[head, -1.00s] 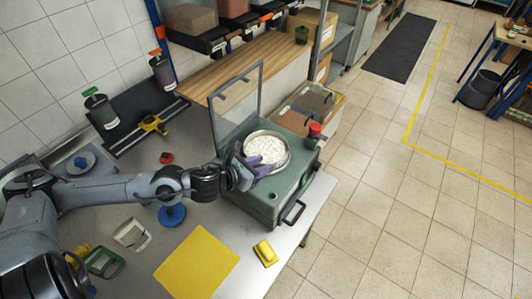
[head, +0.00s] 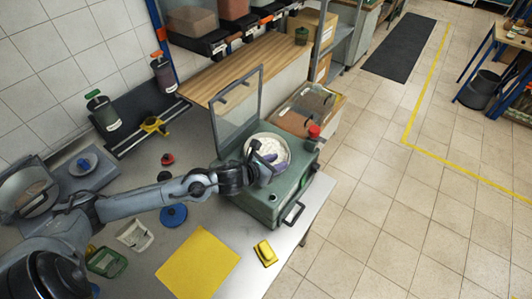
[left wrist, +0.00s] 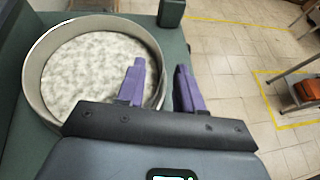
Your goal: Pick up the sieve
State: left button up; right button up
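The sieve (head: 288,147) is a round metal pan with a pale rim and a speckled white inside. It sits in the top of the green machine (head: 252,203). It also shows at the left of the left wrist view (left wrist: 37,72). My left gripper (head: 270,164) is over the sieve's near side. In the left wrist view its purple fingers (left wrist: 160,68) are spread apart, one over the sieve's inside and one outside the rim. The rim passes between them, and I cannot tell whether either finger touches it. My right gripper is not in view.
The machine's hinged clear lid (head: 238,105) stands up behind the sieve. A yellow sheet (head: 197,264) and a yellow block (head: 265,252) lie on the metal bench.

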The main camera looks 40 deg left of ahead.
pick_arm(q)
jog(key=shift+w+f, duration=0.1)
grip_shut()
jog(key=shift+r, duration=0.2)
dwell(0.4)
jog(key=shift+r, duration=0.4)
jog(key=r+b, duration=0.1)
jog(key=r, duration=0.2)
jog(key=shift+d+r, duration=0.15)
jog(key=shift+d, duration=0.05)
jog(key=s+d+r, duration=0.6)
jog(key=s+d, duration=0.2)
jog(key=shift+r+m+h, duration=0.3)
jog(key=shift+r, duration=0.05)
